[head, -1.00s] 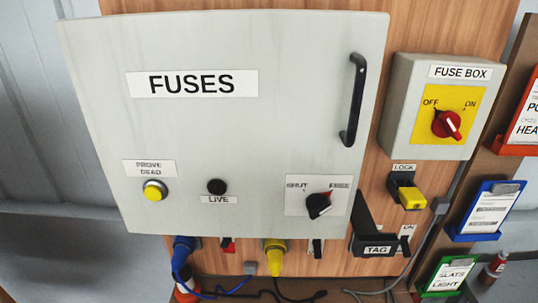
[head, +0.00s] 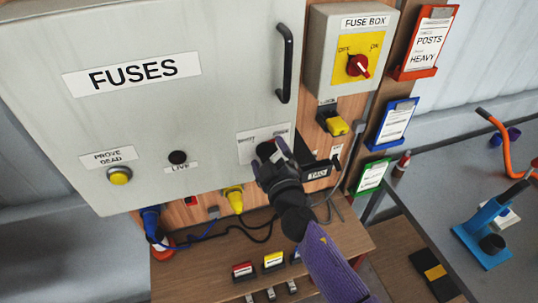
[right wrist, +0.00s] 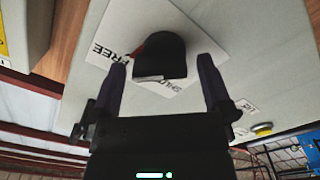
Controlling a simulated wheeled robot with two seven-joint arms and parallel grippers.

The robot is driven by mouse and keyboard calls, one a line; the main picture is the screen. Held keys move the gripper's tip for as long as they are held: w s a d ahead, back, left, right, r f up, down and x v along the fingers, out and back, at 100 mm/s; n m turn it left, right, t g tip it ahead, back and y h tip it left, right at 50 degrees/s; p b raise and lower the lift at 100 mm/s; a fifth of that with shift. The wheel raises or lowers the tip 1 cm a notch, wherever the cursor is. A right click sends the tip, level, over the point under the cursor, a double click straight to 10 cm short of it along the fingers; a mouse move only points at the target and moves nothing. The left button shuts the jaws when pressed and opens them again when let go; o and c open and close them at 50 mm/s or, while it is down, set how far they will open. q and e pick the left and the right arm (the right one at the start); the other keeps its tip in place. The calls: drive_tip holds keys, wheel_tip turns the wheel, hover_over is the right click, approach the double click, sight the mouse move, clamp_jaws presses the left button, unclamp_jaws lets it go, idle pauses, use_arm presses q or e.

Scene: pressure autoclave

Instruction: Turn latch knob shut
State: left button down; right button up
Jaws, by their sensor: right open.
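The black latch knob (head: 266,149) sits on a white label at the lower right of the grey FUSES door (head: 215,105). The label reads SHUT and FREE. In the right wrist view the knob (right wrist: 162,52) shows close up, with a red patch beside it on the FREE side. My right gripper (head: 271,156) is at the knob and partly hides it in the head view. In the wrist view my right gripper (right wrist: 163,66) is open, with one finger on each side of the knob; I cannot tell if they touch it. My left gripper is not in view.
A black door handle (head: 285,63) stands out above the knob. To the right are the FUSE BOX switch (head: 358,65), a yellow lock (head: 337,126) and a black TAG holder (head: 318,174). Blue and yellow plugs (head: 234,199) hang below the door, above a wooden bench (head: 190,275).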

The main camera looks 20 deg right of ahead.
drive_tip(key=c, duration=1.2)
drive_tip(key=shift+c, duration=0.2)
drive_tip(key=shift+n, duration=0.3)
drive_tip(key=n, duration=0.3)
drive_tip(key=shift+a+n, duration=0.15)
drive_tip(key=shift+n, duration=0.15)
drive_tip(key=n, duration=0.4)
drive_tip(key=shift+a+f+n+b, duration=0.1)
drive_tip(key=shift+f+n+b, duration=0.05)
drive_tip(key=shift+n+b, duration=0.15)
drive_tip(key=shift+a+f+n, duration=0.1)
drive_tip(key=shift+n, duration=2.15)
drive_tip(key=shift+f+n, duration=0.1)
drive_tip(key=shift+n, duration=2.15)
